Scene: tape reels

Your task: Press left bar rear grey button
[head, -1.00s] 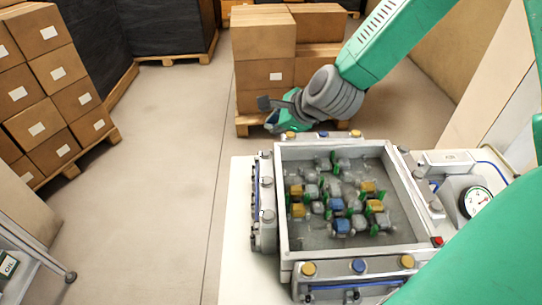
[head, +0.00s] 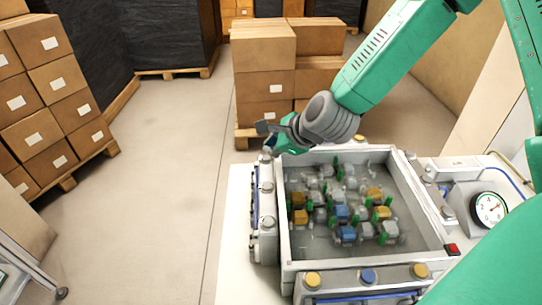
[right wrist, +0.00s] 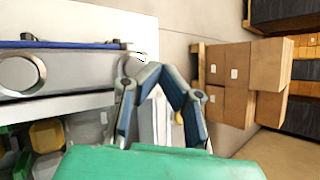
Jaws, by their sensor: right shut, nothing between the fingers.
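The left bar (head: 262,236) runs along the left wall of the open metal box and carries several round grey buttons on top. Its rear grey button (head: 266,158) is at the far end, just below my right gripper (head: 264,130) in the head view. That gripper is shut and empty, above the box's rear left corner and apart from the button as far as I can tell. In the right wrist view the shut fingers (right wrist: 158,72) show beside the end of the grey bar (right wrist: 75,72), with a round button (right wrist: 133,64) close by. My left gripper is not in view.
The box (head: 288,250) holds blue, yellow, grey and green parts. A front bar (head: 335,282) has yellow and blue buttons. A gauge (head: 488,208) and a red button (head: 452,249) are at the right.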

